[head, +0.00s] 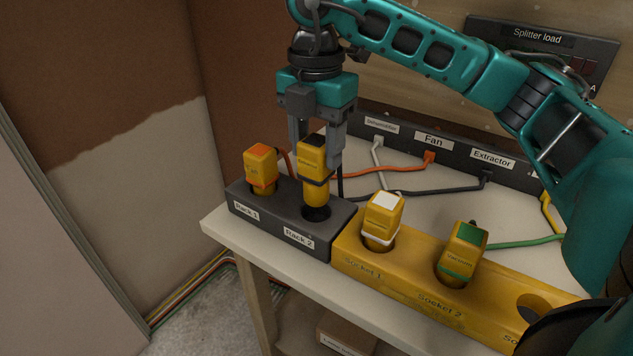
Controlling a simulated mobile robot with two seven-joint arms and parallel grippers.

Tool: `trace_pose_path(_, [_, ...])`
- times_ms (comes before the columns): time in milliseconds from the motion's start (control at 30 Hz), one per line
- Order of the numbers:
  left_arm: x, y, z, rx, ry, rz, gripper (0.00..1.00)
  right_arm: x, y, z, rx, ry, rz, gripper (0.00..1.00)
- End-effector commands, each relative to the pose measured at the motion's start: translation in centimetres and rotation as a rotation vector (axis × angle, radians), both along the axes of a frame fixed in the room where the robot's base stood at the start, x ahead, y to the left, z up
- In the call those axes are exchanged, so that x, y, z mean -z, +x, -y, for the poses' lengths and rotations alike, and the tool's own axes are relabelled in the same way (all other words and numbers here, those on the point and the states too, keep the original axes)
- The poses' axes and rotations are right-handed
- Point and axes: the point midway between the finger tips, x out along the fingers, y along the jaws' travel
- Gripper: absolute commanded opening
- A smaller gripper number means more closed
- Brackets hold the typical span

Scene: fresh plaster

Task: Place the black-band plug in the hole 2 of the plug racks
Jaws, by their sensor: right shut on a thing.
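The black-band plug (315,182) is yellow with a black top and a black band, and stands nearly upright at the Rack 2 hole (317,213). Its lower end is at or just inside the hole; how deep I cannot tell. My right gripper (317,158) points down and is shut on this plug from both sides. The dark grey plug rack (268,215) has labels Rack 1 and Rack 2. An orange-band plug (261,168) sits in the Rack 1 hole. My left gripper is not in view.
A yellow socket block (390,275) adjoins the rack. A white-band plug (381,222) sits in Socket 1 and a green-band plug (462,255) in Socket 2. An empty socket hole (538,306) is at right. Cables run to a labelled strip (460,155) along the wall behind.

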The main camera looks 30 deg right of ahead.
Motion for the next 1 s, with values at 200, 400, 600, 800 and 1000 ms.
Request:
trace_pose_path(200, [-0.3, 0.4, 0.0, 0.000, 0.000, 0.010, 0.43, 1.6, 0.0, 0.0, 0.000, -0.001, 0.000, 0.16])
trace_pose_path(400, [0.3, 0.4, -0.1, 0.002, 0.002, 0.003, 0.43, 4.5, 0.0, 0.0, 0.001, -0.001, -0.003, 0.16])
trace_pose_path(600, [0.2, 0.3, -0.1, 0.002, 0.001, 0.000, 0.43, 5.4, 0.0, 0.0, -0.001, 0.001, 0.002, 0.16])
trace_pose_path(800, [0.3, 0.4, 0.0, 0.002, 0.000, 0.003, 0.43, 5.6, 0.0, 0.0, -0.001, 0.000, 0.001, 0.16])
trace_pose_path(1000, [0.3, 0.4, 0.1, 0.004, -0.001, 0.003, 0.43, 5.8, 0.0, 0.0, -0.001, 0.000, 0.000, 0.64])
